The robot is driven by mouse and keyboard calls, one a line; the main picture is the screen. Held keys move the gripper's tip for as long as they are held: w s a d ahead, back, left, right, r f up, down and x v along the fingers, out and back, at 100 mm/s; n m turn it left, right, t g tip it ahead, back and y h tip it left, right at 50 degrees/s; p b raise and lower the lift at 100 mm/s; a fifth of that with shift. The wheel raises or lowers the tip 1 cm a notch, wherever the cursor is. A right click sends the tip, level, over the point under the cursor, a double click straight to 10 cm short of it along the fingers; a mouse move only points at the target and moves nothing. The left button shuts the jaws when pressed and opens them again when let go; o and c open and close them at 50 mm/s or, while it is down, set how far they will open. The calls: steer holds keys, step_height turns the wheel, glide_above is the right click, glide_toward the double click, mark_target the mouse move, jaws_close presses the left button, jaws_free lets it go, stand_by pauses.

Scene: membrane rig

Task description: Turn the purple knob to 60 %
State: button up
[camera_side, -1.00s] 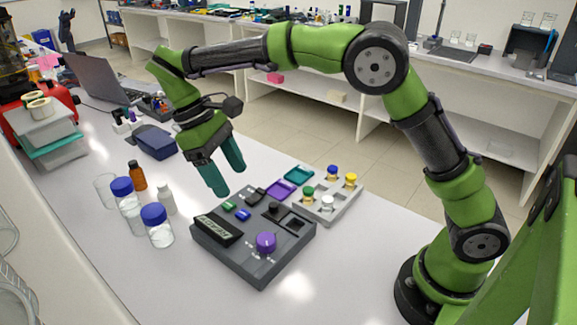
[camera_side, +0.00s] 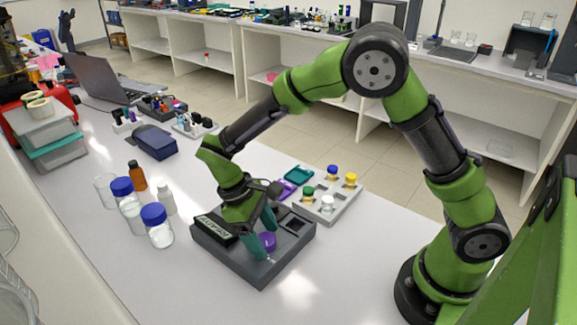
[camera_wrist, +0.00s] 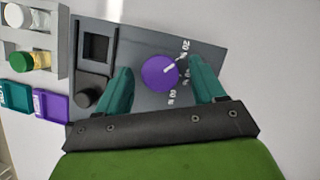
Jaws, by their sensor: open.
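The purple knob (camera_side: 267,240) is on the front part of the dark grey control box (camera_side: 235,262). In the wrist view the round purple knob (camera_wrist: 160,72) shows a white pointer line aimed toward the upper right, and white scale marks beside it. My gripper (camera_side: 262,243) is down at the box with its teal fingers at the knob. In the wrist view my gripper (camera_wrist: 162,85) is open, with one finger on each side of the knob and a visible gap to each.
A grey rack (camera_side: 345,205) with several capped vials stands right of the box. Teal (camera_side: 299,174) and purple (camera_side: 287,187) trays lie behind it. Bottles with blue caps (camera_side: 154,214) and a brown bottle (camera_side: 137,176) stand left. The bench front right is clear.

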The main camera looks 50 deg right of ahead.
steer(key=shift+c, duration=0.3)
steer(key=c, duration=1)
steer(key=shift+m, duration=0.3)
steer(key=m+y, duration=0.1)
steer(key=m, duration=0.3)
steer(key=shift+d+y, duration=0.2)
steer(key=shift+y, duration=0.2)
steer(key=m+y, duration=0.1)
steer(key=m, duration=0.2)
steer(key=m+y, duration=0.1)
steer(key=m, duration=0.1)
steer(key=shift+d+m, duration=0.15)
steer(key=shift+m, duration=0.25)
steer(key=m, duration=0.2)
steer(key=m+t+y, duration=0.1)
steer(key=m, duration=0.2)
steer(key=shift+s+d+y, duration=0.1)
steer(key=shift+s+y, duration=0.05)
steer(key=shift+y, duration=0.15)
steer(key=m+t, duration=0.2)
steer(key=m, duration=0.2)
steer(key=shift+y, duration=0.3)
steer(key=shift+m, duration=0.5)
